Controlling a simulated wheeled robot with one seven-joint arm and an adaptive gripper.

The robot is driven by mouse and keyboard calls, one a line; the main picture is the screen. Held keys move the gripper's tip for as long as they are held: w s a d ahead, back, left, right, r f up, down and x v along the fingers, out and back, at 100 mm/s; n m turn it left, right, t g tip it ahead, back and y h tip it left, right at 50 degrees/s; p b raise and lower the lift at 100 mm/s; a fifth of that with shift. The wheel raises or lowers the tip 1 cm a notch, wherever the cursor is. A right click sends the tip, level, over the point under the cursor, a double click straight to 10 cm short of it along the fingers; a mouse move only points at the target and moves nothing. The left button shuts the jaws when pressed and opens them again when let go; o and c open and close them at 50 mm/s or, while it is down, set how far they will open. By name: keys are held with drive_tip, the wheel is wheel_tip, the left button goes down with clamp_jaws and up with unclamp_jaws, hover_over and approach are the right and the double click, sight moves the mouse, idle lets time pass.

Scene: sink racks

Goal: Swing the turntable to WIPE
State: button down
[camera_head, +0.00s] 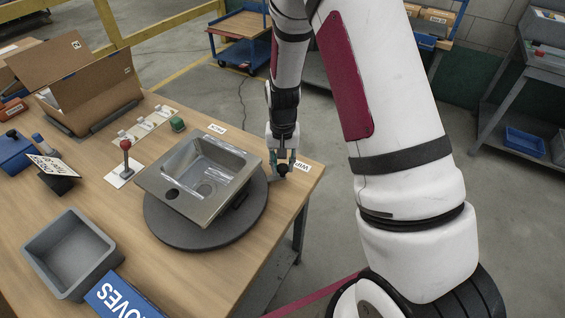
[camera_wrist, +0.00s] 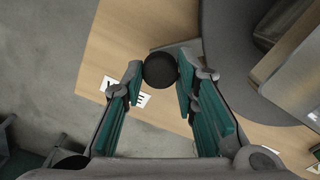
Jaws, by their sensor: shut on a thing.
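The turntable (camera_head: 180,234) is a dark grey disc on the wooden table, carrying a steel sink (camera_head: 213,160) with a basin and a round hole. The disc's edge also shows in the wrist view (camera_wrist: 228,50). A black ball knob (camera_wrist: 160,70) stands at the disc's rim on a short grey arm. My gripper (camera_head: 281,164) is at the rim's right side. In the wrist view my gripper (camera_wrist: 158,78) has its green-padded fingers closed on the knob. The white WIPE label (camera_head: 302,168) lies right beside my gripper, partly covered by a finger in the wrist view (camera_wrist: 143,99).
Another white label (camera_head: 217,128) lies behind the sink. A red-knobbed lever (camera_head: 126,158), a grey bin (camera_head: 72,252), a blue sign (camera_head: 120,296) and a cardboard box (camera_head: 95,88) stand on the table's left. The table's right edge is close to my gripper.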

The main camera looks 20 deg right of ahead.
drive_tip(key=shift+s, duration=0.3)
drive_tip(key=c, duration=1.3)
unclamp_jaws()
drive_tip(key=shift+w, duration=0.1)
drive_tip(key=shift+r, duration=0.3)
wheel_tip(320, 180, up, 11)
drive_tip(key=shift+r, duration=0.2)
